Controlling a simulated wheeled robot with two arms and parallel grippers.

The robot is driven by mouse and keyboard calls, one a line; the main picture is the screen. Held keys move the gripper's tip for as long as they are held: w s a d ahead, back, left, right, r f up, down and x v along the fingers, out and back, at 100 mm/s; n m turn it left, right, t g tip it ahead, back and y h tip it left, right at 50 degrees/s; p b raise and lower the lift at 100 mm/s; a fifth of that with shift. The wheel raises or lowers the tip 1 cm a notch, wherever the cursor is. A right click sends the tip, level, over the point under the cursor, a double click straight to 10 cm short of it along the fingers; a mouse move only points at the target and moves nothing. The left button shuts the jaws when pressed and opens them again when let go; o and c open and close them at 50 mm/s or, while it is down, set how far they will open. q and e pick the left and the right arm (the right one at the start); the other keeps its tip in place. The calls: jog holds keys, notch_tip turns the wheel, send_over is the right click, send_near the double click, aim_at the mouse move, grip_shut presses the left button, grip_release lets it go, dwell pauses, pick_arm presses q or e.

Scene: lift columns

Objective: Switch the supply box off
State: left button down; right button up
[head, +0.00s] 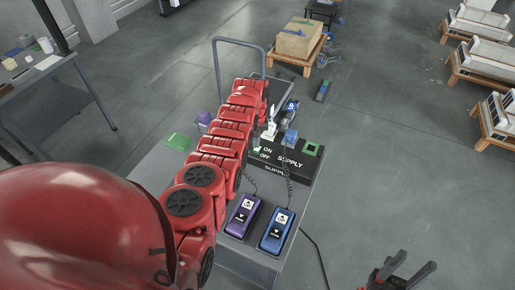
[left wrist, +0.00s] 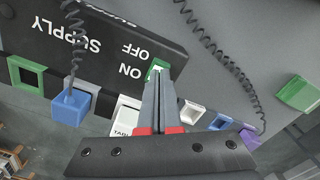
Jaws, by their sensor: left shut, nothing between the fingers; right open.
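The black supply box (head: 300,168) lies on the grey cart, lettered SUPPLY, ON and OFF. It also fills the top left of the left wrist view (left wrist: 100,50). Its small green and white switch (left wrist: 157,67) is beside the ON and OFF lettering. My left gripper (left wrist: 159,80) is shut and empty, with its tips at the switch and covering part of it. I cannot tell whether they touch, or which way the switch is set. In the head view my red left arm mostly hides that gripper. My right gripper (head: 410,268) is open and empty, low at the right, away from the cart.
A purple handset (head: 242,215) and a blue handset (head: 277,230) with coiled cords lie on the cart (head: 235,270). A blue plug (left wrist: 70,107) and a green square socket (left wrist: 27,75) are on the box's edge. A wooden pallet with a carton (head: 298,40) stands beyond.

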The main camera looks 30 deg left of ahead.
pick_arm(q)
jog(key=shift+f+b, duration=1)
dwell(0.4)
jog(key=shift+s+r, duration=0.1)
notch_tip(320, 180, up, 2)
jog(key=shift+r+p, duration=0.15)
jog(key=shift+p, duration=1.05)
jog(key=shift+r+p, duration=0.5)
jog(key=shift+r, duration=0.3)
jog(key=shift+r+p, duration=0.85)
jog(key=shift+r, duration=0.6)
